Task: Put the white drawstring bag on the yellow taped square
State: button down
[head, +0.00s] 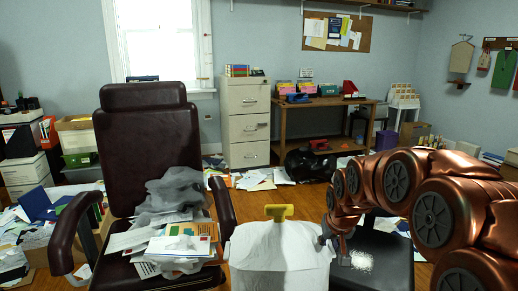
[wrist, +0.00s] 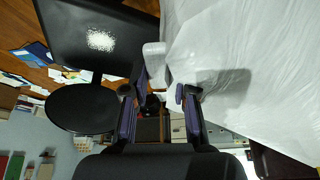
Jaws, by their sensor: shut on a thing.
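The white drawstring bag (head: 275,260) is at the bottom centre of the head view, full-sided, its lower part cut off by the frame. Its pale, wrinkled side fills the right of the wrist view (wrist: 245,70). A yellow T-shaped piece (head: 279,211) shows at the bag's top edge. My gripper (wrist: 163,88) is at the bag's right side in the head view and is shut on part of the bag; the exact grip is hard to make out. The yellow taped square is not visible in either view.
A dark red office chair (head: 145,130) piled with papers stands left of the bag. A black seat (head: 372,262) is close on the right. A filing cabinet (head: 245,122) and a wooden desk (head: 320,104) stand at the back. Papers litter the wooden floor.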

jog(key=shift+w+a, duration=0.2)
jog(key=shift+a, duration=0.4)
jog(key=shift+d+r+p, duration=0.15)
jog(key=shift+r+p, duration=0.2)
jog(key=shift+p, duration=0.3)
jog(key=shift+r, duration=0.1)
jog(key=shift+r+p, duration=0.2)
jog(key=shift+p, duration=0.3)
jog(key=p+v, duration=0.1)
jog(key=p, duration=0.2)
jog(key=p+v, duration=0.1)
jog(key=p, duration=0.2)
jog(key=p+v, duration=0.2)
jog(key=p, duration=0.1)
jog(key=shift+w+d+r, duration=0.15)
jog(key=shift+w+d, duration=0.05)
jog(key=shift+w, duration=0.1)
jog(key=p+v, duration=0.2)
jog(key=p, duration=0.4)
jog(key=shift+r, duration=0.25)
jog(key=p, duration=0.1)
jog(key=r+p, duration=0.1)
jog(key=p, duration=0.1)
jog(key=shift+s+a, duration=0.15)
jog(key=shift+s, duration=0.25)
jog(key=shift+s+r+p, duration=0.15)
jog(key=shift+p, duration=0.2)
jog(key=shift+a, duration=0.1)
